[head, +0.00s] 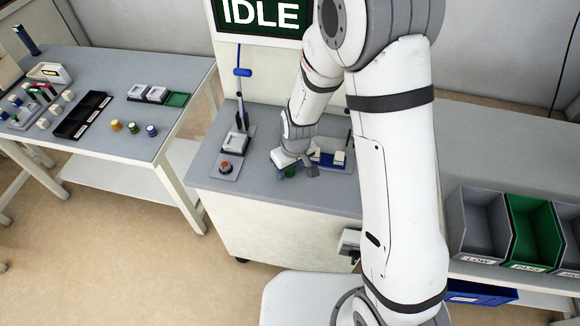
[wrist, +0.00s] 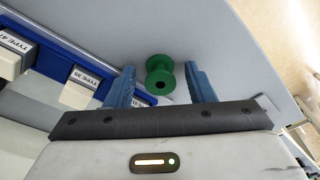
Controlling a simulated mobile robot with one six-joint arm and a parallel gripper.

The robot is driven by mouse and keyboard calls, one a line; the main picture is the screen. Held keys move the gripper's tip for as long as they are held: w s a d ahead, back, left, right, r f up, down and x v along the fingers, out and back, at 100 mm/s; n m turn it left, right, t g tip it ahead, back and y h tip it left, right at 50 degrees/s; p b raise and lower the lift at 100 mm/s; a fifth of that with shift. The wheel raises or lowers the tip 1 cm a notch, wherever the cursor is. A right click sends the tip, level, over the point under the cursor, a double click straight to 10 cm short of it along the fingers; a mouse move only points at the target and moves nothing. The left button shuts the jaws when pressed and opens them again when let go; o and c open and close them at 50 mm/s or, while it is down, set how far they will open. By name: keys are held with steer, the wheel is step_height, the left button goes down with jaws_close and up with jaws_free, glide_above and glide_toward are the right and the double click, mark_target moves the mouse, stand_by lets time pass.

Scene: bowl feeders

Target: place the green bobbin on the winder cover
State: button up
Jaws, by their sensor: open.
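The green bobbin (wrist: 163,75) stands on the grey bench top between the two blue fingers of my gripper (wrist: 160,80) in the wrist view. My gripper is open, with a gap visible between the bobbin and each finger. In the head view my gripper (head: 296,170) is low over the middle bench, and a small part of the green bobbin (head: 289,172) shows under it. I cannot tell for sure which thing is the winder cover; no label names it.
A blue tray (head: 316,154) with labelled pale blocks is close beside my gripper. A grey device (head: 236,145) and a panel with an orange-red button (head: 226,166) stand left on the bench. Bobbins (head: 133,127) are on the left table; bins (head: 535,232) stand at right.

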step_height(320, 180, up, 12)
steer(key=s+d, duration=0.1)
steer(key=shift+s+d+r, duration=0.15)
steer(key=shift+s, duration=0.1)
